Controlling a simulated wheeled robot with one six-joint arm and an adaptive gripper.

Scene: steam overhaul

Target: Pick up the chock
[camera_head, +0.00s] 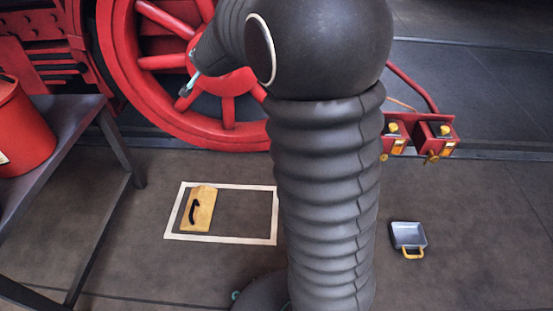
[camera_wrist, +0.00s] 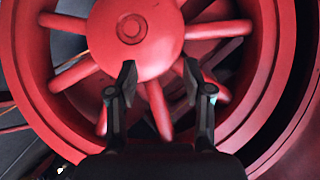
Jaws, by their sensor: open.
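The chock (camera_head: 200,209) is a yellow wooden block with a black handle. It lies on the floor inside the left part of a white rectangular outline (camera_head: 223,240) in the head view. My gripper (camera_head: 187,88) is up in front of the red wheel, well above and behind the chock in the picture. In the wrist view my gripper (camera_wrist: 159,80) is open, with nothing between its fingers. The wrist view shows the wheel's hub and spokes and not the chock.
A large red spoked wheel (camera_head: 163,62) stands at the back. A dark metal bench (camera_head: 70,118) bears a red bucket (camera_head: 22,130) at left. A grey tray with a yellow handle (camera_head: 407,236) lies on the floor at right. Red boxes with yellow taps (camera_head: 437,137) stand behind it.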

